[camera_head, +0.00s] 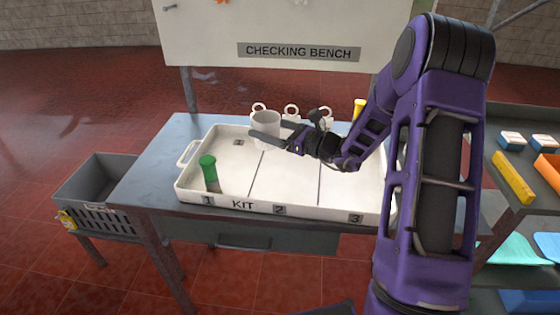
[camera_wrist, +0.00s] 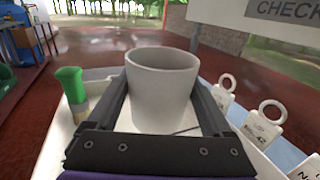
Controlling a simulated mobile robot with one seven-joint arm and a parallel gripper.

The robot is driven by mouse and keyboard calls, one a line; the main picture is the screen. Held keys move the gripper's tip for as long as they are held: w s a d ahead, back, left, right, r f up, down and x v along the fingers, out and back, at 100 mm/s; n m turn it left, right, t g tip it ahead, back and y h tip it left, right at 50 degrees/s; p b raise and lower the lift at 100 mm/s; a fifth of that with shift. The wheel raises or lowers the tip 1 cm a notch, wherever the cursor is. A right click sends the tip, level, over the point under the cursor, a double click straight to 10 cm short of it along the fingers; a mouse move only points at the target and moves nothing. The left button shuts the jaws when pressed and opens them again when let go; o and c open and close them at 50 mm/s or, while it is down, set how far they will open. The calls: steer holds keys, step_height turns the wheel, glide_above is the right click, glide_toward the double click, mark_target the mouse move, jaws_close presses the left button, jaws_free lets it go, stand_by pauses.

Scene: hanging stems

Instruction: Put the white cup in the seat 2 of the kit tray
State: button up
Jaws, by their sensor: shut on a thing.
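My gripper (camera_head: 278,140) is shut on the white cup (camera_head: 266,125); the wrist view shows the cup (camera_wrist: 161,90) upright between the two dark fingers. The cup is over the back part of the kit tray (camera_head: 225,199), near the divider between seats 1 and 2 in the head view. I cannot tell its exact height above the tray floor. Seat 2 (camera_head: 283,180), marked by a 2 on the front wall, looks empty where it shows.
White ring-topped tags (camera_head: 291,112) stand behind the tray. A yellow item (camera_head: 359,108) is at the back right. A grey crate (camera_head: 97,180) is left of the bench (camera_head: 160,155). A shelf with coloured items (camera_head: 513,177) is at right. My arm hides part of seat 3.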

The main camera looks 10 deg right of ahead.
step_height(320, 180, down, 9)
steer(key=shift+b, duration=0.5)
steer(key=shift+f, duration=0.2)
steer(key=o, duration=1.1)
steer(key=shift+r, duration=0.2)
steer(key=v, duration=0.7)
steer(key=shift+s+d, duration=0.2)
